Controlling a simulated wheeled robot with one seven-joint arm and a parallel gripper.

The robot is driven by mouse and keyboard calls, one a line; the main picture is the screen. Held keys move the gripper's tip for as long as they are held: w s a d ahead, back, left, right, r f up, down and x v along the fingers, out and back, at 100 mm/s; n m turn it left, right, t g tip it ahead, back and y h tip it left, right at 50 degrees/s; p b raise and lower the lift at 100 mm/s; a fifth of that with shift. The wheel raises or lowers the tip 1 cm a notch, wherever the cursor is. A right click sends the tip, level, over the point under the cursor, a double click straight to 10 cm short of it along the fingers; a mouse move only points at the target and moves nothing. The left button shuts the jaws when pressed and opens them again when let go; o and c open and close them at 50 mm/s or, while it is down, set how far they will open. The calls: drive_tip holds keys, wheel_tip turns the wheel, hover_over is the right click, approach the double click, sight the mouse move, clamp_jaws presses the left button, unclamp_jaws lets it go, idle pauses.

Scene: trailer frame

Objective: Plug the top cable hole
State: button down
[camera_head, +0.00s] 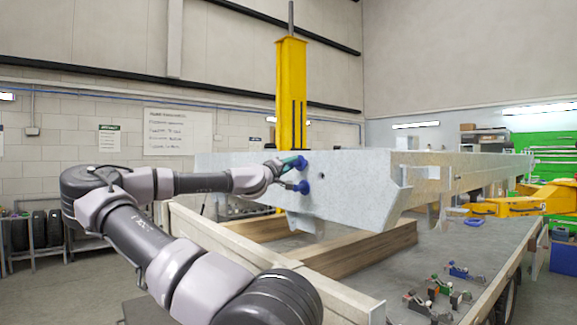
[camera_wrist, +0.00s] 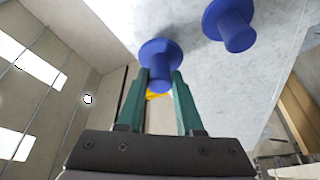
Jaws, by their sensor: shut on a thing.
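My gripper (camera_head: 293,162) is at the end face of the pale grey trailer frame (camera_head: 345,195), with its teal fingers shut on the upper blue plug (camera_head: 302,163). In the wrist view, the same plug (camera_wrist: 160,54) sits between the fingertips of my gripper (camera_wrist: 160,76). Its wide flange is at or very close to the metal face; I cannot tell whether it is fully seated. The top cable hole is hidden behind it. A second blue plug (camera_head: 303,187) is on the face just below, and it also shows in the wrist view (camera_wrist: 235,28), clear of the fingers.
A yellow column (camera_head: 291,90) rises behind the frame. Wooden beams (camera_head: 350,252) lie under it. Several small tools (camera_head: 437,290) lie on the grey deck at the lower right. A yellow machine part (camera_head: 515,207) stands at the right.

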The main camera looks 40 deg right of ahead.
drive_tip(key=shift+s+d, duration=0.1)
drive_tip(key=shift+d, duration=1.05)
drive_tip(key=shift+c, duration=2.4)
unclamp_jaws()
drive_tip(key=v, duration=1)
drive_tip(key=shift+a, duration=0.35)
drive_tip(key=shift+s+f, duration=0.1)
drive_tip(key=shift+s, duration=0.05)
